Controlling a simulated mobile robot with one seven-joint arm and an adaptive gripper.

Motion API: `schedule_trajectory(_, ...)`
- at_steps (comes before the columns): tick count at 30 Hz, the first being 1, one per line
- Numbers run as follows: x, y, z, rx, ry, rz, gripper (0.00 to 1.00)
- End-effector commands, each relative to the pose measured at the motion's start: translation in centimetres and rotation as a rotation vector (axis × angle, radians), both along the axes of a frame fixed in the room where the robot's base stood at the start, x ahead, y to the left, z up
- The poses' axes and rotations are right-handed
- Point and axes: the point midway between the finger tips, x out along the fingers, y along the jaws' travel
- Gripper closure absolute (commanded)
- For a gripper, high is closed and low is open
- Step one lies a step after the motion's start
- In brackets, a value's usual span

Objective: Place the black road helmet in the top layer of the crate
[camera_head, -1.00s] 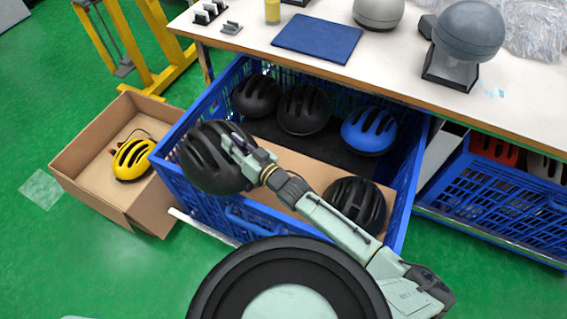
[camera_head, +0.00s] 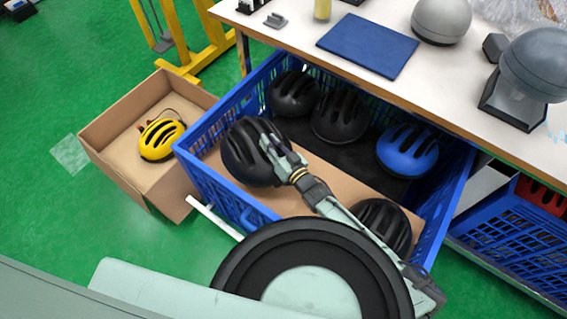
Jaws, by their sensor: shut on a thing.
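The black road helmet (camera_head: 244,158) is held by my gripper (camera_head: 277,153), which is shut on its right side. The helmet is over the front left part of the blue crate (camera_head: 206,182), within the outline of its walls. I cannot tell whether it touches the cardboard layer (camera_head: 290,203) below it. At the back of the crate are two black helmets (camera_head: 293,93) (camera_head: 340,117) and a blue helmet (camera_head: 407,150), on a dark sheet. Another black helmet (camera_head: 381,226) sits at the front right on the cardboard, partly hidden by my arm.
A cardboard box (camera_head: 115,163) with a yellow helmet (camera_head: 161,140) stands left of the crate. A white table (camera_head: 287,34) with a blue mat (camera_head: 367,46) and grey domed stands overhangs behind the crate. A second blue crate (camera_head: 512,239) is at the right.

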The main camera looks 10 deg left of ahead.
Motion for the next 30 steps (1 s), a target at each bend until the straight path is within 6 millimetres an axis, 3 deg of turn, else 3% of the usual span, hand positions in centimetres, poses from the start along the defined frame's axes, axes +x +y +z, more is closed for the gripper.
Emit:
schedule_trajectory(12,0.0,0.1,-5.2,0.002,0.001,0.001,1.0)
schedule_trajectory(26,0.0,0.0,-6.3,0.002,-0.001,-0.001,1.0)
schedule_trajectory(27,0.0,0.0,-6.2,0.0,0.0,0.0,0.76)
schedule_trajectory(30,0.0,0.0,-6.2,-0.001,0.001,0.0,0.7)
